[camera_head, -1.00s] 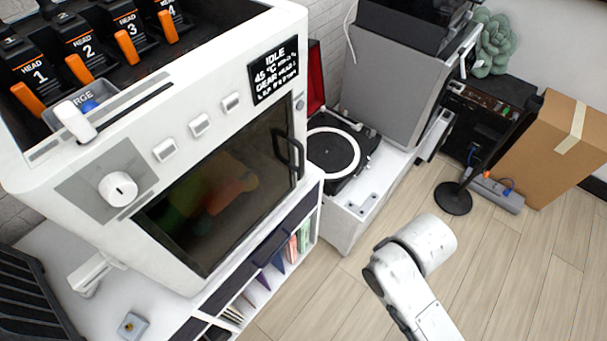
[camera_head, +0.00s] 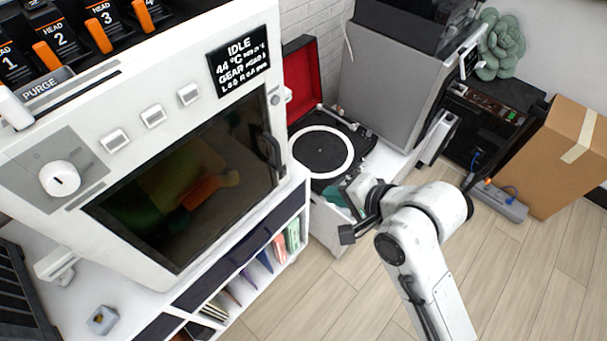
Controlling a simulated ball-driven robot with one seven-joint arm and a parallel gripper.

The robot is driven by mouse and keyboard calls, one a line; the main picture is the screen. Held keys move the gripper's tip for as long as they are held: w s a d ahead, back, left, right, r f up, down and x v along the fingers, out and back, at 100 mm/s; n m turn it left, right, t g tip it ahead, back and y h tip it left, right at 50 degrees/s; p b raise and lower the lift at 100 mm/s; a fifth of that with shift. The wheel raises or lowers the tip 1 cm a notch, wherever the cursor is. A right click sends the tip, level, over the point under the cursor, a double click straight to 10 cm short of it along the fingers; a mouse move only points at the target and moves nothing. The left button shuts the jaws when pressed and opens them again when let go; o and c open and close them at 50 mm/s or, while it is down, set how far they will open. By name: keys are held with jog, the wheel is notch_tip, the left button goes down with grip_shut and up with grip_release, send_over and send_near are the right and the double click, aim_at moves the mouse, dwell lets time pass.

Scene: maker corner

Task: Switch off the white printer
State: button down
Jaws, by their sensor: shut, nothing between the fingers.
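The white printer (camera_head: 150,245) fills the left side of the head view. Its display (camera_head: 240,60) reads IDLE and 44 °C. A round white knob (camera_head: 60,179) sits on a grey panel at its front left, with a dark mark on its face. A row of three white buttons (camera_head: 153,116) lies above the dark window. Several numbered heads with orange levers (camera_head: 98,36) and a PURGE label show on top. My gripper (camera_head: 349,233) is shut and empty, right of the printer, apart from it and in front of the record player. Its fingertips are small and dark.
A record player with a red lid (camera_head: 322,150) stands behind my gripper. A grey cabinet (camera_head: 390,80), a cardboard box (camera_head: 560,160) and a power strip (camera_head: 498,200) are at the right. Bookshelves (camera_head: 240,275) lie below the printer.

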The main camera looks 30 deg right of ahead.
jog(key=shift+w+r, duration=0.15)
jog(key=shift+r, duration=0.1)
send_near(284, 175)
notch_tip(284, 175, down, 4)
jog(key=w, duration=0.3)
jog(key=shift+w+a+r+p, duration=0.2)
jog(key=shift+w+a+p, duration=0.35)
jog(key=shift+a, duration=0.1)
